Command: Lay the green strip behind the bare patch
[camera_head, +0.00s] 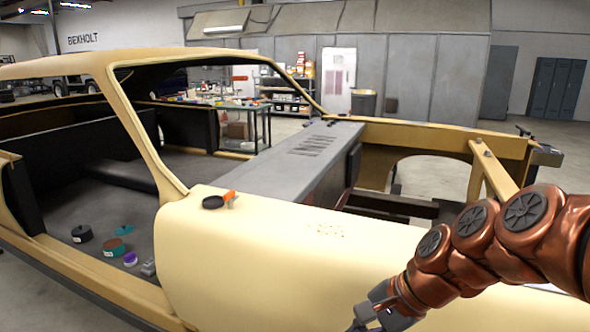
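A small flat green piece (125,229) lies on the dark floor inside the car shell, and a teal-green roll (114,247) sits just in front of it. I cannot tell which of them is the green strip. A small speckled patch (327,230) shows on the cream front fender and may be the bare patch. My gripper (364,316) is at the bottom edge, low in front of the fender, right of and nearer than the speckled patch. Its fingers are small and partly cut off, so its opening does not show.
A black round thing (213,202) and an orange-topped tool (229,197) rest on the fender by the windscreen pillar. A black roll (82,233), a purple roll (130,259) and a grey block (149,267) lie near the door sill. The pillar (135,130) stands between cabin and fender.

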